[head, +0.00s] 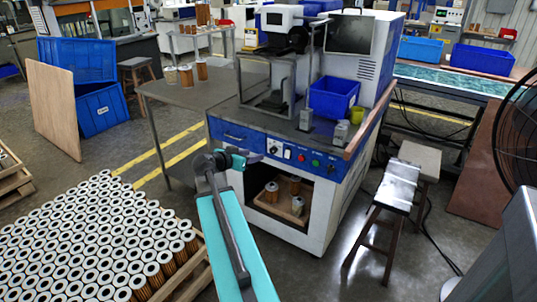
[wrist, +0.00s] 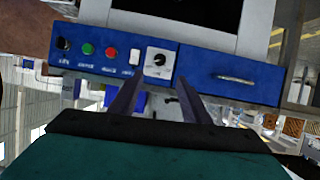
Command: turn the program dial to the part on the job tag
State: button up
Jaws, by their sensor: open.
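The program dial is a dark knob on a white square plate (wrist: 159,60) on the machine's blue front panel. In the wrist view, which looks upside down, it sits just beyond and between my two fingertips. In the head view the dial plate (head: 273,147) is at the panel's left part, close to my gripper (head: 256,158). My gripper (wrist: 158,88) is open with nothing between the fingers; I cannot tell whether they touch the panel. The knob's pointer direction and the markings are too small to read. I cannot make out a job tag.
The panel also has a white switch (wrist: 135,57), red button (wrist: 108,52), green button (wrist: 88,48) and a dark knob (wrist: 64,44). A drawer handle (wrist: 236,79) is on the panel. A pallet of cartridges (head: 90,240) stands left and a stool (head: 398,185) right.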

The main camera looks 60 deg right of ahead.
aim_at(272, 151)
jog(key=shift+d, duration=0.1)
jog(key=shift+p+x, duration=0.5)
jog(key=shift+x, duration=6.3)
jog(key=shift+f, duration=0.1)
